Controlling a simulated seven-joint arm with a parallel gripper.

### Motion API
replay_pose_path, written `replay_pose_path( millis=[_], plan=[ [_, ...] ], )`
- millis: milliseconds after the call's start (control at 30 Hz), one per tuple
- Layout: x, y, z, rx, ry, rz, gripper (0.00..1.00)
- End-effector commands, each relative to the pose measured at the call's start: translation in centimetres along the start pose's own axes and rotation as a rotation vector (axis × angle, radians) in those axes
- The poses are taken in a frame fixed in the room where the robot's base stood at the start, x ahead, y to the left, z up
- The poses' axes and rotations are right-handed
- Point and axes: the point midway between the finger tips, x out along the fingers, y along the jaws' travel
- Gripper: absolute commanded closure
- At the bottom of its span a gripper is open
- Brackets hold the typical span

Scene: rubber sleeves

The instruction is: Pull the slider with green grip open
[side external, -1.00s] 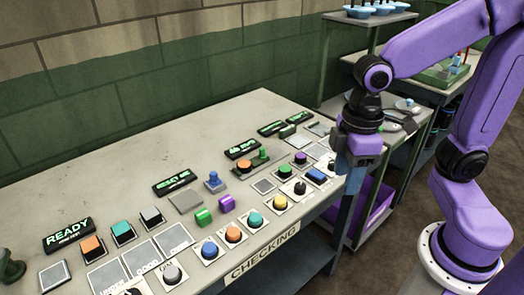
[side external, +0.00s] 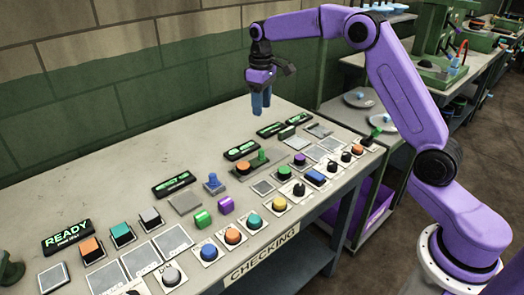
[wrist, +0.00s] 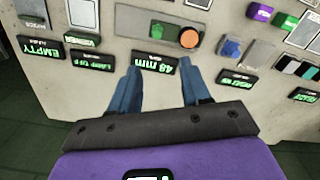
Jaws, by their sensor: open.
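The slider with the green grip (side external: 262,157) is on a grey plate toward the back of the panel table, beside an orange button (side external: 243,168). The wrist view shows the green grip (wrist: 158,30) near the top, left of the orange button (wrist: 189,38). My gripper (side external: 261,112) hangs in the air above the back part of the table, fingers pointing down. It is open and empty, apart from the slider. In the wrist view its blue fingers (wrist: 161,72) are spread, below the slider plate in the picture, with a lit display (wrist: 155,63) between and beyond them.
A blue knob (side external: 212,182), green block (side external: 203,218) and purple block (side external: 226,205) stand left of the slider. Several buttons line the front edge. Lit displays (side external: 241,150) lie behind the controls. A green-knobbed lever (side external: 373,135) is at the right end. The back left tabletop is bare.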

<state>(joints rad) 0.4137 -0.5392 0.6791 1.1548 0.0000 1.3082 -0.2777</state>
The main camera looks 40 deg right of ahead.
Motion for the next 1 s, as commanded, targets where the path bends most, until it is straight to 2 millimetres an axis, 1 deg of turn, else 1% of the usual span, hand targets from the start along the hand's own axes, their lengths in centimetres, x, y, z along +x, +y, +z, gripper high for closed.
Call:
replay_pose_path(
  millis=[33, 167, 267, 800, 1000],
  plan=[
    [0.2, 0.4, -0.1, 0.007, -0.001, 0.000, 0.53],
    [0.8, 0.8, -0.2, 0.011, -0.002, -0.001, 0.53],
    [2.0, 0.7, -0.1, 0.011, -0.004, -0.001, 0.53],
    [11.9, 0.7, -0.1, 0.011, -0.004, -0.001, 0.53],
    [15.2, 0.7, -0.1, 0.011, -0.003, -0.001, 0.53]
  ],
)
